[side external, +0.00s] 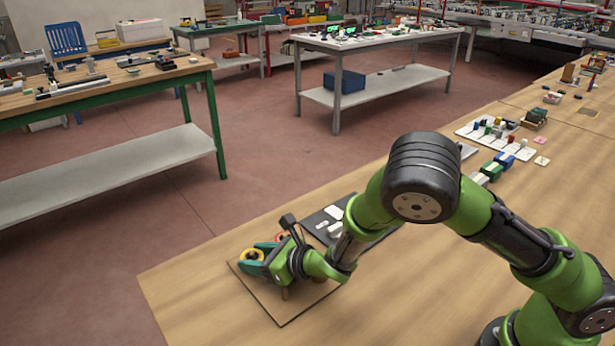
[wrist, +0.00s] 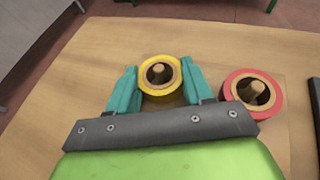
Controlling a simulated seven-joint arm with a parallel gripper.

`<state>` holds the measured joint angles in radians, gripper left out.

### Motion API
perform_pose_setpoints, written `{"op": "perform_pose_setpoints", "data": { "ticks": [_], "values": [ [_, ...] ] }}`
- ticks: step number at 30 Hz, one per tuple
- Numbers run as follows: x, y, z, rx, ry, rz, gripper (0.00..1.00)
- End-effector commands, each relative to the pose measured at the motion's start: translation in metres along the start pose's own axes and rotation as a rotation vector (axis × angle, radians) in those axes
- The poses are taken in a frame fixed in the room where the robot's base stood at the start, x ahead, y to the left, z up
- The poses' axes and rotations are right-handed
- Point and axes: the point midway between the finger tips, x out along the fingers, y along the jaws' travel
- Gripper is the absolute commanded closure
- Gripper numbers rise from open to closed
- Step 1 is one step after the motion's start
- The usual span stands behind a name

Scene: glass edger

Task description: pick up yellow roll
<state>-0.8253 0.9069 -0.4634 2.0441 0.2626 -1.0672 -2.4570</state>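The yellow roll (wrist: 160,94) is a ring standing around a wooden peg in the wrist view. It also shows in the side external view (side external: 251,255), near the table corner. My gripper (wrist: 157,92) has teal fingers, one on each side of the yellow roll. The left finger appears close to its left side and the right finger close to its right side. Whether they touch the roll is unclear. In the side view my gripper (side external: 258,258) is low over the board, partly hiding the rolls.
A red roll (wrist: 234,82) sits on another wooden peg just right of my right finger. The thin board (side external: 283,310) under the rolls lies near the table corner. A dark mat (side external: 318,221) with white pieces lies behind my wrist. Wood tabletop is clear to the left.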

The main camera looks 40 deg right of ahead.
Motion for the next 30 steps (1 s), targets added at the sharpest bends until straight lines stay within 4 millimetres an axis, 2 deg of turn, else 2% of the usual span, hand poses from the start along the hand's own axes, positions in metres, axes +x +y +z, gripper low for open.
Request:
{"op": "perform_pose_setpoints", "data": {
  "ticks": [1,4,11,16,30],
  "values": [
    [0.0,0.0,0.0,0.0,0.0,0.0,0.63],
    [0.0,0.0,0.0,0.0,0.0,0.0,0.79],
    [0.0,0.0,0.001,0.0,-0.001,0.0,0.8],
    [-0.004,0.001,0.01,0.0,-0.002,0.002,0.8],
    [-0.033,0.001,0.081,0.002,-0.004,0.002,0.8]
  ]
}}
